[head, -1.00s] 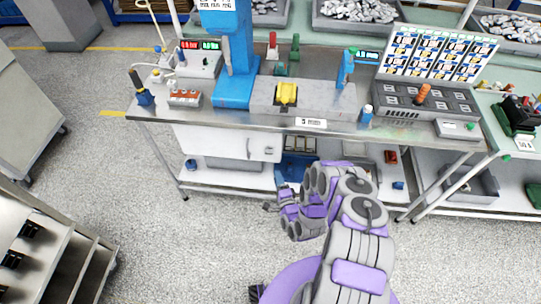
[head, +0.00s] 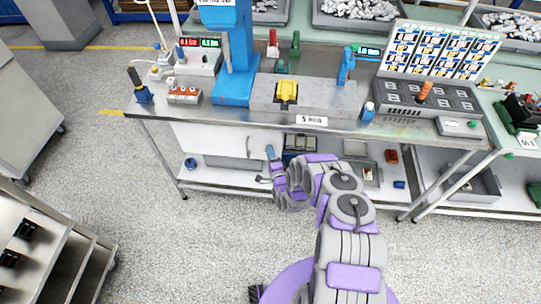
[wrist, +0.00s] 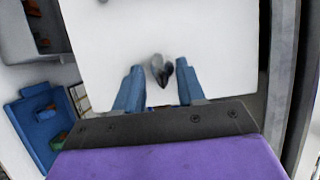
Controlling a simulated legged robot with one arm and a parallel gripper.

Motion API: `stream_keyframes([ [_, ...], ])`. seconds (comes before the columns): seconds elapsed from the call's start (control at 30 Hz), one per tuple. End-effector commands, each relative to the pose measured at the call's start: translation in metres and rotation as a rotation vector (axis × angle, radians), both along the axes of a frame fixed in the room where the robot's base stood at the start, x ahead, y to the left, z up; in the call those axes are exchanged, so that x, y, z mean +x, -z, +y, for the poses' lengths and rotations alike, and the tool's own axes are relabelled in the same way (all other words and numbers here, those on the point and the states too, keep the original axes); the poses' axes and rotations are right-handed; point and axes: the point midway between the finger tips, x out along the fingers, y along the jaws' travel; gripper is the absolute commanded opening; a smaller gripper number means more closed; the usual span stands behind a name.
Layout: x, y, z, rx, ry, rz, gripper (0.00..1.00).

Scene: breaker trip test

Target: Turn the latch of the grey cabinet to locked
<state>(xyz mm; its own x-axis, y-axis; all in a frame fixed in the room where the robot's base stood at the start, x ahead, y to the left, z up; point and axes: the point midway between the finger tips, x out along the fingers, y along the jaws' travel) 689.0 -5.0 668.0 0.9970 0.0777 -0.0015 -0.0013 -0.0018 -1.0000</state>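The light grey cabinet (head: 212,140) hangs under the left part of the workbench. Its front panel (wrist: 105,40) fills the middle of the wrist view. The small dark latch (wrist: 158,70) shows there, between the fingertips. Its exact angle is hard to tell. My gripper (wrist: 157,74) is open, with one blue finger on each side of the latch; I see no clear contact. In the head view my gripper (head: 270,153) is at the right part of the cabinet front and hides the latch.
The metal workbench (head: 375,128) above carries a blue press (head: 237,60) and a yellow-topped grey fixture (head: 286,92). Blue and grey bins stand on the shelf beside the cabinet, with a blue bin (wrist: 40,120) at left in the wrist view. The floor in front is clear.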

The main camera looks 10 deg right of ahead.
Motion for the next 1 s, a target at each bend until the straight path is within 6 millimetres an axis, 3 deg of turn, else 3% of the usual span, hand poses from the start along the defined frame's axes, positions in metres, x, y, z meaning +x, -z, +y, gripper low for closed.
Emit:
stream_keyframes([
  [0.23, 0.0005, 0.0000, 0.0000, 0.000, 0.000, 0.001, 0.39],
  [0.63, 0.0004, 0.0003, -0.0001, 0.000, 0.000, 0.001, 0.01],
  [1.0, 0.0000, 0.0014, 0.0000, -0.010, 0.000, 0.008, 0.00],
])
